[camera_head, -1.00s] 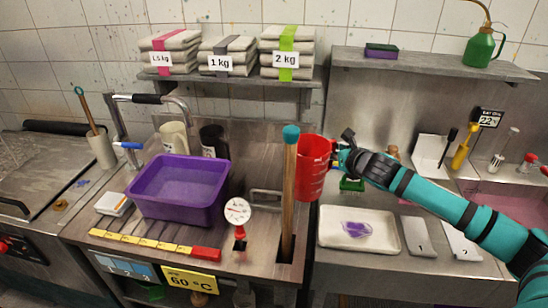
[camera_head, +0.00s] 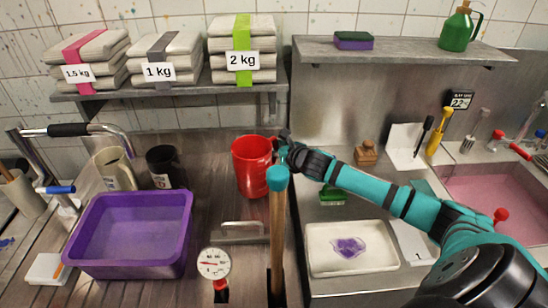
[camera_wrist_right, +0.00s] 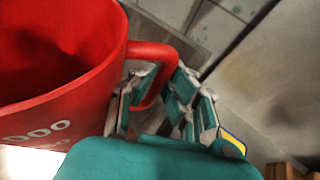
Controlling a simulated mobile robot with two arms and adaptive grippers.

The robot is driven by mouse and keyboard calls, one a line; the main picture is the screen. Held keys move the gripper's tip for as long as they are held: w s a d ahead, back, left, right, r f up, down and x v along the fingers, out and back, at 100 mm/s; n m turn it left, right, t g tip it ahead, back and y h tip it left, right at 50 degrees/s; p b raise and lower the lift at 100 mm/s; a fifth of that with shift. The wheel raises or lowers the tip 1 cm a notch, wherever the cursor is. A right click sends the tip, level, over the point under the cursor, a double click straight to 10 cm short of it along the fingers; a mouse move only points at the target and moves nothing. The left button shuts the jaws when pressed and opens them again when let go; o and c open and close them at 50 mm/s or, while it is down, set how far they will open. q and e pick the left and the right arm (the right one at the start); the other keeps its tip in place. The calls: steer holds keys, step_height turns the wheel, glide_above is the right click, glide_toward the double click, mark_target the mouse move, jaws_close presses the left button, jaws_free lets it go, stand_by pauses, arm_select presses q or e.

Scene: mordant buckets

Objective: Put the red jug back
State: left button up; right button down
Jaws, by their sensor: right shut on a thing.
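The red jug (camera_head: 252,167) is upright at the back of the steel counter, right of the black jug (camera_head: 166,167) and cream jug (camera_head: 115,170). My right gripper (camera_head: 284,146) is at its right side, shut on its handle. In the right wrist view the jug (camera_wrist_right: 60,70) fills the left side, and the gripper (camera_wrist_right: 158,95) has its fingers around the handle. I cannot tell whether the jug's base touches the counter. The jug looks empty where its inside shows. My left gripper is not in view.
A purple tub (camera_head: 180,240) of liquid stands at the left. A wooden pole with a teal cap (camera_head: 277,180) rises close in front of the jug. A dial gauge (camera_head: 214,263) stands at the front. The shelf (camera_head: 180,88) with weighed cloth stacks hangs above.

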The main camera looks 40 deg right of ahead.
step_height(320, 180, down, 4)
steer(key=shift+r, duration=0.2)
steer(key=c, duration=1.4)
jaws_free()
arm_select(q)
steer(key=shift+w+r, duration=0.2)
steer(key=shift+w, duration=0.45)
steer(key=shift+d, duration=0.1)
arm_select(e)
steer(key=shift+r, duration=0.1)
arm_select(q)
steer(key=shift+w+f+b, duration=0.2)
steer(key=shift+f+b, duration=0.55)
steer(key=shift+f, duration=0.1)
arm_select(e)
steer(key=shift+v, duration=5.95)
